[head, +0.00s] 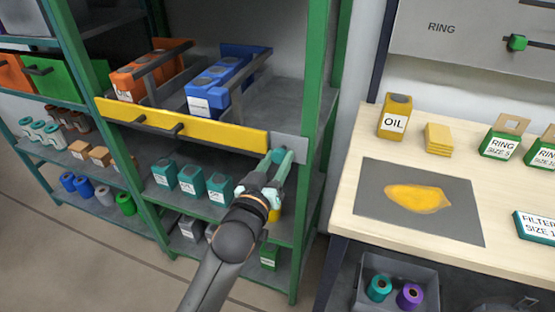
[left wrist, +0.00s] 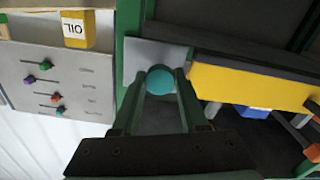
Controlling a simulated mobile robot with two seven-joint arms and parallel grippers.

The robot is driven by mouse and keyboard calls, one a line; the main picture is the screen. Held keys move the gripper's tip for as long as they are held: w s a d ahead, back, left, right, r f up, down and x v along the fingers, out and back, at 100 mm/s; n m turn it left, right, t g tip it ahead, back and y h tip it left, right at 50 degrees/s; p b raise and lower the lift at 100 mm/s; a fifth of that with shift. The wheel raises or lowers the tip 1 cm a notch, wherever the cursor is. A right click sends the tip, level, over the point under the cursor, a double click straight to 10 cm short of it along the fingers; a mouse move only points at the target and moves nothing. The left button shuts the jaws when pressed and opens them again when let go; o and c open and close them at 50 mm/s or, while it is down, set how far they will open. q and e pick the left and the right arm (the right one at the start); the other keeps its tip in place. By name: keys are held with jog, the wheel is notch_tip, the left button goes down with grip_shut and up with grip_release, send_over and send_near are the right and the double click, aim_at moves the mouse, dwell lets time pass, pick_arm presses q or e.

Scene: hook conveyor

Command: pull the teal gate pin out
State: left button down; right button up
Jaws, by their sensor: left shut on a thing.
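The teal gate pin shows its round teal head in the left wrist view (left wrist: 160,79), in front of a grey plate (left wrist: 150,52) at the end of the yellow gate bar (head: 190,128). My left gripper (head: 281,168) reaches the plate from below in the head view. In the left wrist view its two fingers (left wrist: 160,92) are shut on the pin's head, one on each side. The pin's shaft is hidden, so I cannot tell how deep it sits. My right gripper is in neither view.
A green shelf post (head: 322,110) stands just right of the plate. Orange and blue boxes (head: 215,87) stand behind the gate bar. A wooden workbench (head: 345,215) stands to the right.

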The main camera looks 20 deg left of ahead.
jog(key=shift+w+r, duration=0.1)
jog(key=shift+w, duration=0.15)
pick_arm(q)
jog(key=shift+a, duration=0.1)
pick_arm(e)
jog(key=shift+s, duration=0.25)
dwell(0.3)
